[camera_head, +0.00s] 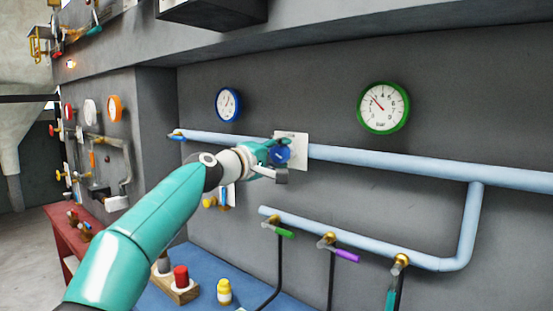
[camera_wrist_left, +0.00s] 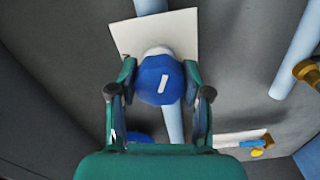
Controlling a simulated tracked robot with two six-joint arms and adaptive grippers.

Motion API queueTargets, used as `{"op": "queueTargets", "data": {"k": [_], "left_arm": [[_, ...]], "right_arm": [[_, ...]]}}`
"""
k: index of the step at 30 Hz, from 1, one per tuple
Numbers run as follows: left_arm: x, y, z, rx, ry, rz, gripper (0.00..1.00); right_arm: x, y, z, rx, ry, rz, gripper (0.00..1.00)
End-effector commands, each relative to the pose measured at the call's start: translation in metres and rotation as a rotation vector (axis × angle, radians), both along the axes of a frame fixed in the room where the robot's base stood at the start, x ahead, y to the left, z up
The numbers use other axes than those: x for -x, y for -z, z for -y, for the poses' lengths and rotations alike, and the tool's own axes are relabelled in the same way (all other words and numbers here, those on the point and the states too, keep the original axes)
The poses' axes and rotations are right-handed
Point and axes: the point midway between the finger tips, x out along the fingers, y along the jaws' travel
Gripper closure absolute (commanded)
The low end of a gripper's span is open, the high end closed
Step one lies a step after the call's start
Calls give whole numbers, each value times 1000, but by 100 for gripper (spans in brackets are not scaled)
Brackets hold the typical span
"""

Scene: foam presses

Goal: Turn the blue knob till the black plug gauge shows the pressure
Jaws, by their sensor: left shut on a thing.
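The blue knob (camera_head: 281,156) sits in front of a white plate (camera_head: 298,138) on the light blue wall pipe. In the left wrist view the knob (camera_wrist_left: 158,78) is round and carries a short white mark, tilted slightly from upright. My left gripper (camera_head: 277,158) is shut on the knob, with one finger on each side of it in the left wrist view (camera_wrist_left: 160,88). A blue-rimmed gauge (camera_head: 228,104) and a green-rimmed gauge (camera_head: 384,107) with a red needle hang above the pipe. I cannot tell any gauge as the black plug one. My right gripper is out of view.
A lower pipe (camera_head: 340,238) carries taps with green, purple and teal handles. A blue bench (camera_head: 240,279) below holds a red-topped item (camera_head: 181,277) and a yellow item (camera_head: 224,293). More gauges and valves line the left wall, by a red bench (camera_head: 62,225).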

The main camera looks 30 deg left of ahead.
Motion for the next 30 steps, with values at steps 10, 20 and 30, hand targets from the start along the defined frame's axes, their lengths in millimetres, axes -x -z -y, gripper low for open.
{"op": "queueTargets", "data": {"k": [10, 20, 30], "left_arm": [[-3, 10, 3, -150, 12, -7, 86], [-3, 10, 3, -175, 11, -6, 86], [-2, 9, 2, -173, 9, -3, 28]], "right_arm": [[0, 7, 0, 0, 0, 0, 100], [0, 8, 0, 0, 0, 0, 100], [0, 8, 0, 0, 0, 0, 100]]}}
